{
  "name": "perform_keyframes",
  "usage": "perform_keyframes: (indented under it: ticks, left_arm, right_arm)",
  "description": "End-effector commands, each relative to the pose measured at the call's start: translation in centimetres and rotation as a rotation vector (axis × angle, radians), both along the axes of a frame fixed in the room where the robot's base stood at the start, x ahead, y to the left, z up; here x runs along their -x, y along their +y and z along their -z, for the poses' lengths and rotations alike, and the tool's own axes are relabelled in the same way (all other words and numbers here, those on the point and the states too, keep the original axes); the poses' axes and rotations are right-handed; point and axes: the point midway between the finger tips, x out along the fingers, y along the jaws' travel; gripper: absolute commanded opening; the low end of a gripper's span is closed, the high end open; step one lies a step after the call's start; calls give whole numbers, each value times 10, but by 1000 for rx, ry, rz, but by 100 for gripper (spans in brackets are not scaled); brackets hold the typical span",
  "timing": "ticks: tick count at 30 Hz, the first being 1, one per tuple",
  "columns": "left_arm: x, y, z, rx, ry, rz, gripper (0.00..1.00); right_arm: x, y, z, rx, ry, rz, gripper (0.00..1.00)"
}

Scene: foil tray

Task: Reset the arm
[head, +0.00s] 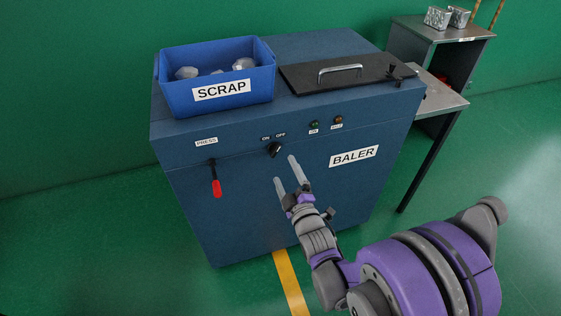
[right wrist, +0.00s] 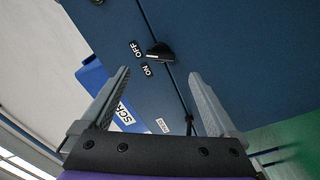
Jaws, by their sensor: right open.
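My right gripper (head: 286,176) is open and empty in front of the blue baler (head: 240,215), just below its black ON/OFF knob (head: 275,149). In the right wrist view the open fingers (right wrist: 160,95) frame the baler's front, and the knob (right wrist: 159,53) lies beyond the fingertips, apart from them. The knob's pointer looks tilted in the head view. My left gripper is not in view.
A blue SCRAP bin (head: 175,95) with crumpled foil stands on the baler. Beside it is a black lid (head: 320,78) with a handle. A red-tipped PRESS lever (head: 215,185) hangs at the front left. A grey shelf (head: 440,103) with foil blocks stands at the right.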

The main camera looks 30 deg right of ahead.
Motion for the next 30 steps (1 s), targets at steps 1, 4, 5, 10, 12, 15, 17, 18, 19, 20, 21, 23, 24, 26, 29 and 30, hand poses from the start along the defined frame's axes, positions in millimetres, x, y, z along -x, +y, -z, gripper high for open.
perform_keyframes:
  ticks: [1, 4, 5, 10, 12, 15, 17, 18, 19, 20, 21, 23, 24, 26, 29, 30]
  left_arm:
    - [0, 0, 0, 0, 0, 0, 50]
    - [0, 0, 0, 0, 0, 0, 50]
    - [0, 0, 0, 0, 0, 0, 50]
    - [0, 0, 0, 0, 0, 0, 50]
    - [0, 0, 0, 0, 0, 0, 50]
    - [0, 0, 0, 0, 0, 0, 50]
    - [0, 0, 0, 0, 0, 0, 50]
    - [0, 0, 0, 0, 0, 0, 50]
    - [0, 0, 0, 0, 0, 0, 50]
    - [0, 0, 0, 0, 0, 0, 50]
    - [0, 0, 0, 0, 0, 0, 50]
    - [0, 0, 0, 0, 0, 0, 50]
    - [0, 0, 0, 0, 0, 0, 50]
    - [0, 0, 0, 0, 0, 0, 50]
    - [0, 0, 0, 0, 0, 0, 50]
    - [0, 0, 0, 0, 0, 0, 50]
  right_arm:
    - [7, 2, 0, 0, 0, 0, 95]
    - [17, 4, 0, 0, 0, 0, 95]
    - [19, 5, 0, 0, 0, 0, 95]
    - [23, 5, 0, 0, 0, 0, 95]
    - [23, 5, 0, 0, 0, 0, 95]
    - [23, 5, 0, 0, 0, 0, 95]
    - [23, 5, 0, 0, 0, 0, 95]
    - [23, 5, 0, 0, 0, 0, 95]
    - [23, 5, 0, 0, 0, 0, 95]
    - [23, 5, 0, 0, 0, 0, 95]
    - [23, 5, 0, 0, 0, 0, 95]
    - [23, 5, 0, -1, 1, 0, 95]
    - [23, 6, 0, -7, 5, -1, 95]
    - [23, 9, 2, -32, 21, -3, 95]
    - [26, 19, 9, -132, 93, -8, 95]
    - [29, 25, 14, -194, 138, -7, 95]
